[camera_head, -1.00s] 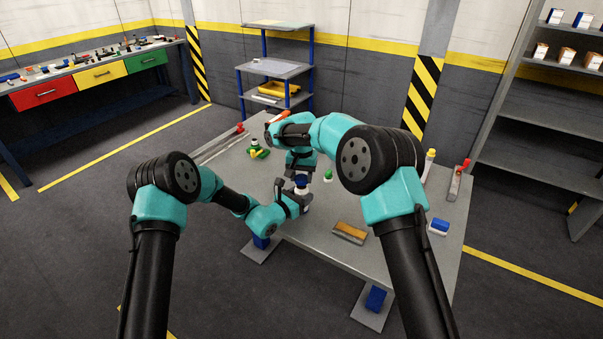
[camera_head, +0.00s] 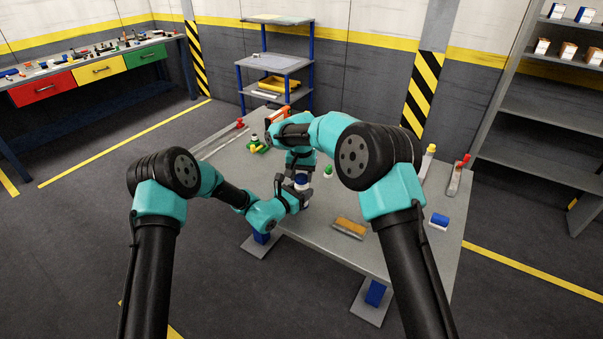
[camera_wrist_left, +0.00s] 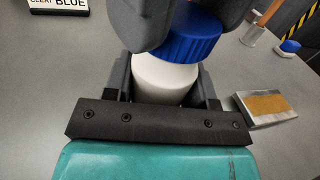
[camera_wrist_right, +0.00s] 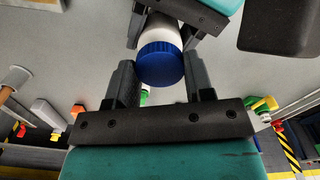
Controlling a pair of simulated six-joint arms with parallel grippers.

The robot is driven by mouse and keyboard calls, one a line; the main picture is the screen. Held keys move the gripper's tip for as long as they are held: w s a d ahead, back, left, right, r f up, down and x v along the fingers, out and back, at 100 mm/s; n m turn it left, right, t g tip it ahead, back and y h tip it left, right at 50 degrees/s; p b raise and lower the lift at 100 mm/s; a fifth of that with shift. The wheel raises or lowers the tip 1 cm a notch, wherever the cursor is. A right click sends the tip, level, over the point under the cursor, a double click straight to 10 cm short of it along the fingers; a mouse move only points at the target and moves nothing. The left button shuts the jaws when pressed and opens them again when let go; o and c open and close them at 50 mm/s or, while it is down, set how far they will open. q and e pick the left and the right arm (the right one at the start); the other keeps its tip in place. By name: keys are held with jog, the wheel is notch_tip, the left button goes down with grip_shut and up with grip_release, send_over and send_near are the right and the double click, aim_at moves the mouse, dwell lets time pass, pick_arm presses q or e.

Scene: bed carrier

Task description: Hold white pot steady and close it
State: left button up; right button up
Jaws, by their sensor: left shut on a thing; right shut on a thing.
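The white pot (camera_wrist_left: 165,78) stands between the fingers of my left gripper (camera_wrist_left: 165,85), which is shut on its body. Its blue lid (camera_wrist_left: 192,36) sits on top of the pot; I cannot tell how tightly. My right gripper (camera_wrist_right: 160,85) is shut on the blue lid (camera_wrist_right: 160,65), with one finger on each side. In the head view the pot (camera_head: 302,184) is small and partly hidden by my left gripper (camera_head: 301,193) and right gripper (camera_head: 300,172).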

jog(key=shift+f, duration=0.5)
dwell(0.8)
jog(key=m, duration=2.3)
jog(key=shift+f+m, duration=0.1)
jog(key=shift+m, duration=0.2)
jog(key=o, duration=0.9)
